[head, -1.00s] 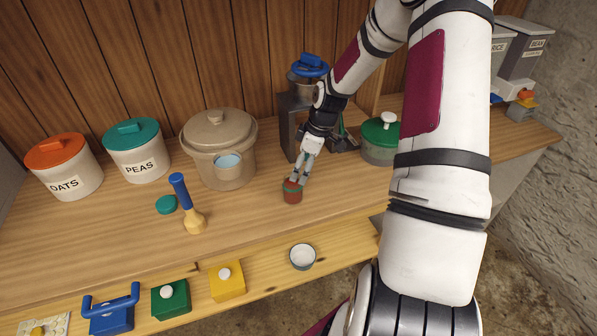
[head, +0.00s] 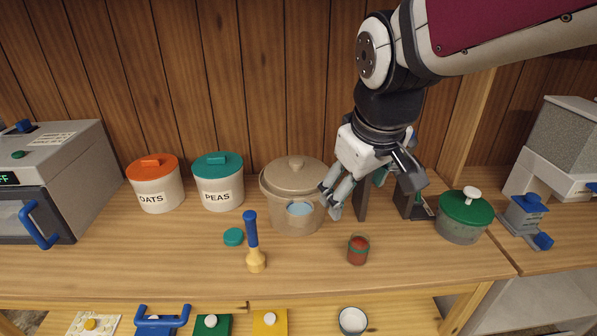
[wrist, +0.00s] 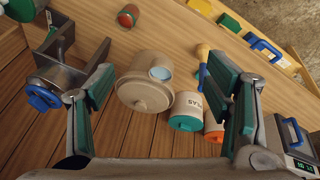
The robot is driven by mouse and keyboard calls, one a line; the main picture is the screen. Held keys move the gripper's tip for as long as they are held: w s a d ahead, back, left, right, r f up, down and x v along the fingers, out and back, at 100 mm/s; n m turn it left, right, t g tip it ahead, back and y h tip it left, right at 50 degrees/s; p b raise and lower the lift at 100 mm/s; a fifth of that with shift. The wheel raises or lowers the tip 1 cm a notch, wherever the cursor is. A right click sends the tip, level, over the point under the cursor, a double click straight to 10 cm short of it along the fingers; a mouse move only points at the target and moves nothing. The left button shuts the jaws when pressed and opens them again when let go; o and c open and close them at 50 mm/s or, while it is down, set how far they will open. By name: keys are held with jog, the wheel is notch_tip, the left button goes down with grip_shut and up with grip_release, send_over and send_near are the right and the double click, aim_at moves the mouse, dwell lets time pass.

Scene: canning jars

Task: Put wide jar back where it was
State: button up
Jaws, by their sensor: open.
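A small jar with red contents and a green band (head: 358,250), which I take for the wide jar, stands upright on the wooden counter. In the wrist view, the red jar (wrist: 128,16) is near the top edge, beyond my fingers. My gripper (head: 336,197) is raised above and behind the jar, in front of the beige pot's right side, apart from the jar. In the wrist view, my gripper (wrist: 160,88) has its two fingers spread wide with nothing between them.
The lidded beige pot (head: 280,180), peas canister (head: 218,190) and oats canister (head: 158,196) stand behind. A blue-handled pestle (head: 252,235) and teal lid (head: 233,237) are left of the jar. A green-lidded pot (head: 462,225) stands right. Counter around the jar is clear.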

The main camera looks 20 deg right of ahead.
jog(key=s+a+r+m+t+y, duration=0.1)
jog(key=s+a, duration=0.3)
jog(key=s, duration=0.5)
jog(key=shift+r+m+t, duration=0.3)
jog(key=shift+r+m, duration=0.3)
jog(key=shift+r, duration=0.25)
